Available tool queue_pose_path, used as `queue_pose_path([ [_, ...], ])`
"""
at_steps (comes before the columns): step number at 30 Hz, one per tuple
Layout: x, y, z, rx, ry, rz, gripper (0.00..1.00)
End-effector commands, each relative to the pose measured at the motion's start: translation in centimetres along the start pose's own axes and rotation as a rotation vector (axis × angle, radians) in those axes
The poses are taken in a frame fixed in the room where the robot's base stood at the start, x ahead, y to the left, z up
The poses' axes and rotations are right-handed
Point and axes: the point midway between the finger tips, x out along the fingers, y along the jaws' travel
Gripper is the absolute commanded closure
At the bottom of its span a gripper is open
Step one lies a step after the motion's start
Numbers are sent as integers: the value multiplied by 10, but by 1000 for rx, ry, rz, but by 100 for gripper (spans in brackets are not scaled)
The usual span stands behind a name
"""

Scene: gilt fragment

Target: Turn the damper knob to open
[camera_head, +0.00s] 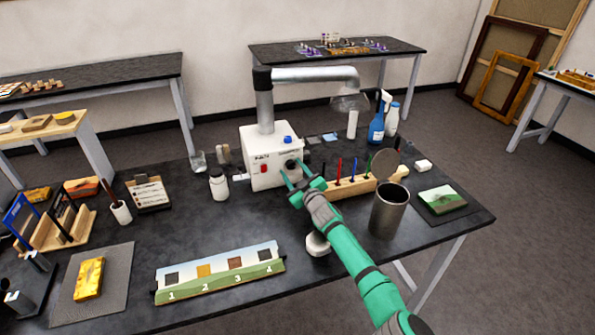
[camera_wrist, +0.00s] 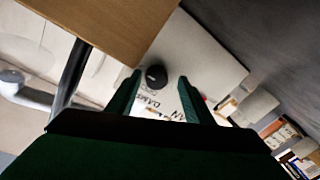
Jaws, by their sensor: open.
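The damper knob (camera_wrist: 156,76) is a round black knob on the front of a white box. In the head view it shows dark on the right part of the box's front (camera_head: 291,164), partly behind my gripper. The white extractor box (camera_head: 258,170) also has a red switch (camera_head: 264,169) and a blue button (camera_head: 287,139). My gripper (camera_head: 293,178) is open in front of the knob. In the wrist view the knob lies between and just beyond the two green fingertips (camera_wrist: 158,84). I cannot tell whether the fingers touch it. Lettering on the box is only partly readable.
A wooden rack with coloured tools (camera_head: 350,186) stands just right of my gripper. A metal cup (camera_head: 388,211) stands near my arm. A white jar (camera_head: 218,186) is left of the box. A numbered strip (camera_head: 219,272) lies in front. A duct (camera_head: 312,75) rises above.

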Motion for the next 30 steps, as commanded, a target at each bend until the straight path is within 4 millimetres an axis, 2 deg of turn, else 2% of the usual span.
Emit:
queue_pose_path([
  [9, -4, 13, 6, 0, -7, 15, 53],
  [10, -4, 13, 6, 0, -7, 15, 58],
  [12, -5, 14, 7, -1, -8, 16, 75],
  [15, -5, 14, 7, 0, -8, 16, 94],
  [23, -5, 14, 7, -15, -9, 15, 94],
  [30, -3, 13, 5, -114, -19, 10, 94],
])
